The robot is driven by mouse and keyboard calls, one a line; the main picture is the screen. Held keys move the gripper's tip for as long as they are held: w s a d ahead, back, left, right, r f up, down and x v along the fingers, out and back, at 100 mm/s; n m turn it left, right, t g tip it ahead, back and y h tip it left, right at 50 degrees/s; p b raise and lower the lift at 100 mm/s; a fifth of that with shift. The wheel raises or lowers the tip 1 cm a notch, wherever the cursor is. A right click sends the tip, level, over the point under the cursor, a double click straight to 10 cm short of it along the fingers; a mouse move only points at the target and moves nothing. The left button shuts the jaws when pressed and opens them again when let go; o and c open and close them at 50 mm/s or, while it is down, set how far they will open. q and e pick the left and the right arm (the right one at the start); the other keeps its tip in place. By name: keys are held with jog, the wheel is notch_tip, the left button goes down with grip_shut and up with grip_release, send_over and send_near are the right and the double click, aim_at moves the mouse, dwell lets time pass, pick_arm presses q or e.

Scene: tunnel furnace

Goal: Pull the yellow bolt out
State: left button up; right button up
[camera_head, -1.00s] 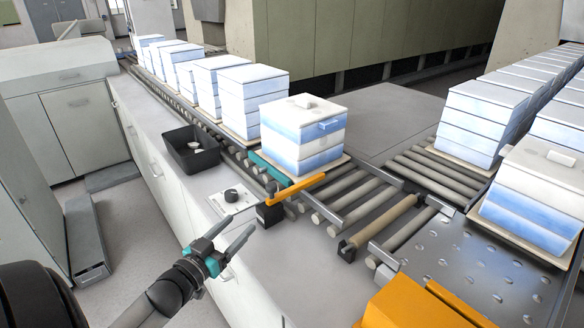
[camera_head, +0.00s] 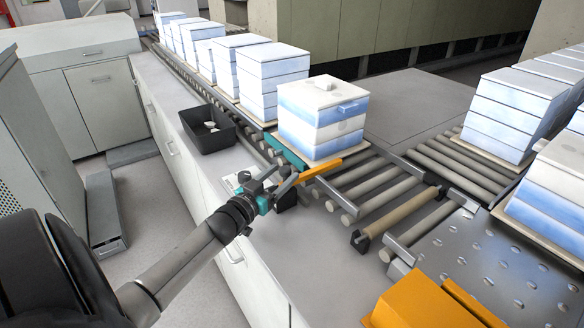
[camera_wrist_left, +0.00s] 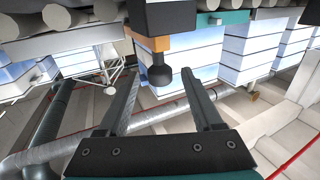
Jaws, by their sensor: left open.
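The yellow bolt (camera_head: 320,169) is an orange-yellow bar lying across the front of the roller line, at the foot of a blue-and-white stack (camera_head: 322,118). Its near end is covered by my gripper and a black block (camera_head: 286,199). My left gripper (camera_head: 280,179) is open at that near end. In the left wrist view an orange part (camera_wrist_left: 152,43) sits under a black block with a dark round knob (camera_wrist_left: 160,75). The knob shows between the two open fingers, apart from both. Whether it is level with the fingertips is hard to tell.
A black bin (camera_head: 207,128) with small white pieces stands on the counter left of the gripper. More stacks (camera_head: 272,80) line the rollers behind. An orange block (camera_head: 425,305) is at the front right.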

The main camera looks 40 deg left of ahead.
aim_at(289, 168)
pick_arm(q)
jog(key=shift+w+a+b, duration=0.15)
jog(key=shift+w+b, duration=0.1)
jog(key=shift+w, duration=1.15)
jog(key=shift+w+a+b, duration=0.15)
jog(key=shift+w+b, duration=0.05)
jog(key=shift+w, duration=1.15)
grip_shut()
